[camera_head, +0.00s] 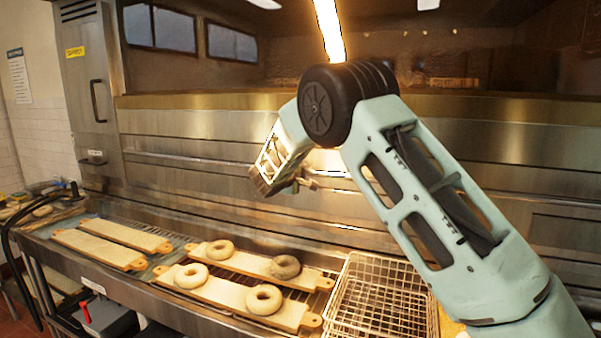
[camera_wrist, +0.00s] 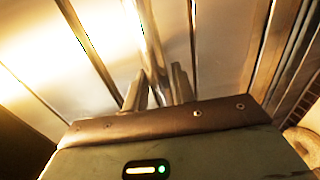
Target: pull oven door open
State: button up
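The oven's broad steel front (camera_head: 210,122) fills the back of the head view. A long, thin horizontal bar (camera_head: 190,160) runs across its lower panel and passes behind my arm. The door panel looks closed. My gripper (camera_head: 304,183) is at this lower panel, partly hidden by my own wrist. In the wrist view, the two fingers (camera_wrist: 162,85) sit close together, with a shiny metal bar (camera_wrist: 149,40) running between or just beyond them. Whether they touch or clamp the bar is not clear.
A counter below the oven holds wooden boards (camera_head: 108,249), several bagels (camera_head: 264,299) on boards, and a wire basket (camera_head: 378,296) under my arm. A tall steel cabinet (camera_head: 92,85) stands at left.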

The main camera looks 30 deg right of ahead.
grip_shut()
notch_tip(320, 180, up, 37)
jog(key=p, duration=1.1)
jog(key=shift+f, duration=0.1)
jog(key=shift+o, duration=2.1)
grip_release()
jog(key=b+v, duration=0.7)
jog(key=v, duration=1)
jog(key=shift+a+b, duration=0.2)
jog(key=shift+b, duration=0.15)
jog(key=shift+s, duration=0.1)
